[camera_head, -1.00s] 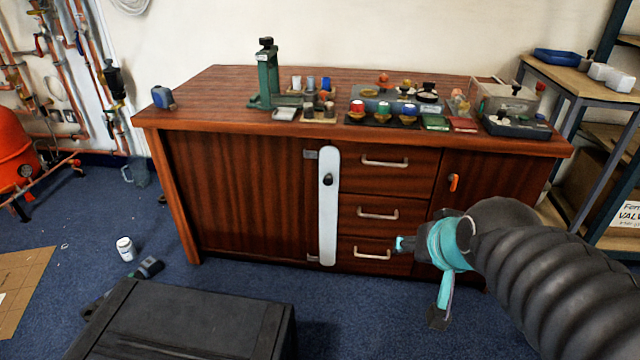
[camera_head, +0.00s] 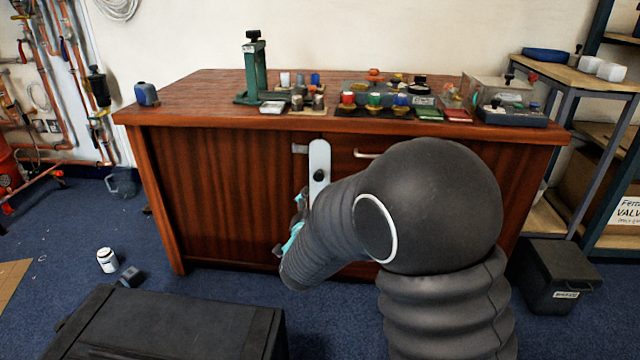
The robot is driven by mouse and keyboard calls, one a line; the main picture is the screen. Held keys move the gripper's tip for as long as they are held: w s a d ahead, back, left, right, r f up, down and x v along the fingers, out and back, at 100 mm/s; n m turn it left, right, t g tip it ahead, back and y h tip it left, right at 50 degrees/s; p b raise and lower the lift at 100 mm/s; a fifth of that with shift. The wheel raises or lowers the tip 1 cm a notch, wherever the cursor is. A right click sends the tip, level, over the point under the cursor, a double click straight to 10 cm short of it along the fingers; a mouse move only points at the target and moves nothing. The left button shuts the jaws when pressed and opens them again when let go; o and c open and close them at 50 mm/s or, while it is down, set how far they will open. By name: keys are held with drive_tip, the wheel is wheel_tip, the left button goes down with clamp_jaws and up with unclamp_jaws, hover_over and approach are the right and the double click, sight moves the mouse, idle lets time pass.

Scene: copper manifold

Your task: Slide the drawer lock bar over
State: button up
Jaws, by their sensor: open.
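The lock bar (camera_head: 319,158) is a pale upright strip with a dark knob (camera_head: 319,175) near its upper part. It stands at the left edge of the drawers on the wooden cabinet (camera_head: 230,190). My arm hides its lower part and most of the drawers. My gripper (camera_head: 293,232) shows only in part, as teal pieces beyond my arm, left of the bar and below the knob. It is open. Whether it touches the bar cannot be told. One drawer handle (camera_head: 366,154) shows at the top right of the bar.
The cabinet top holds a green press (camera_head: 253,75), a blue container (camera_head: 146,95) and several coloured caps. A black case (camera_head: 170,325) stands on the floor in front. A dark bin (camera_head: 556,275) stands at right. A white jar (camera_head: 107,260) is on the floor at left.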

sight(319, 177)
drive_tip(key=w, duration=1.4)
drive_tip(key=shift+f, duration=0.4)
drive_tip(key=shift+s, duration=0.1)
clamp_jaws()
